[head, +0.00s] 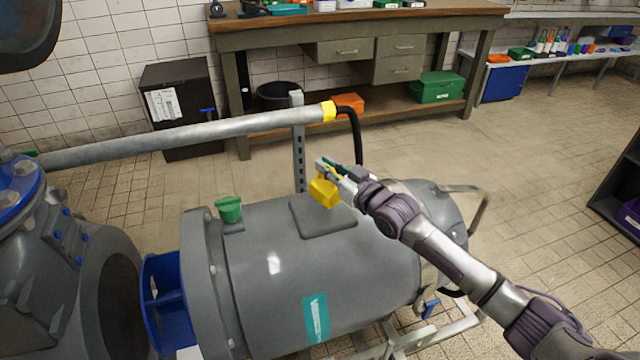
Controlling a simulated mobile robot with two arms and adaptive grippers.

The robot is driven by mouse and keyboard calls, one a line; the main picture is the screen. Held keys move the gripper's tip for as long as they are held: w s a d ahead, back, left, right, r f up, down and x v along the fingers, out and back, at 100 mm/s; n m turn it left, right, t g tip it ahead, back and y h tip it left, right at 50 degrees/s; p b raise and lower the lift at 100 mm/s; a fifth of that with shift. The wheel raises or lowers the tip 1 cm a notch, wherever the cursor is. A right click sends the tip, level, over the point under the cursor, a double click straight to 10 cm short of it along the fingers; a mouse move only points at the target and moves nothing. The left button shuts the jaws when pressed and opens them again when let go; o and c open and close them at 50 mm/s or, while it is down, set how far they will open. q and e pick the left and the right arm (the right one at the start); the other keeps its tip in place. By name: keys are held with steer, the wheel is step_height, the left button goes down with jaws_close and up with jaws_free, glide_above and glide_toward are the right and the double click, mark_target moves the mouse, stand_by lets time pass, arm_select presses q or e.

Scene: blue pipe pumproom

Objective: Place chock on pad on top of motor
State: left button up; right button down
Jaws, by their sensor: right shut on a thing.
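The yellow chock (324,192) is in my right gripper (333,173), which is shut on it. The chock is over the dark grey square pad (322,225) on top of the grey motor (270,275). It hides the back middle of the pad. I cannot tell whether the chock touches the pad or hangs just above it. My right arm reaches in from the lower right. My left gripper is not in view.
A grey pipe (190,135) with a yellow band runs behind the motor, beside a slotted upright post (299,150). A workbench (360,25) stands behind. Open floor lies to the right.

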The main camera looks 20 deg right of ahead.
mark_target(321, 181)
steer(key=shift+w+a+f, duration=0.35)
steer(key=shift+w+a, duration=0.15)
steer(key=shift+a, duration=0.05)
step_height(321, 181, down, 3)
steer(key=shift+f+b, duration=0.15)
steer(key=shift+b, duration=0.3)
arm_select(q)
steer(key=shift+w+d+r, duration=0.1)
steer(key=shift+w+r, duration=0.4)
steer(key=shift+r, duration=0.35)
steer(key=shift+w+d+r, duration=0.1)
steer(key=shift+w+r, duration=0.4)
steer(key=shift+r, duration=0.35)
arm_select(e)
steer(key=shift+f, duration=0.35)
steer(key=shift+f, duration=0.1)
steer(key=c, duration=1.2)
jaws_free()
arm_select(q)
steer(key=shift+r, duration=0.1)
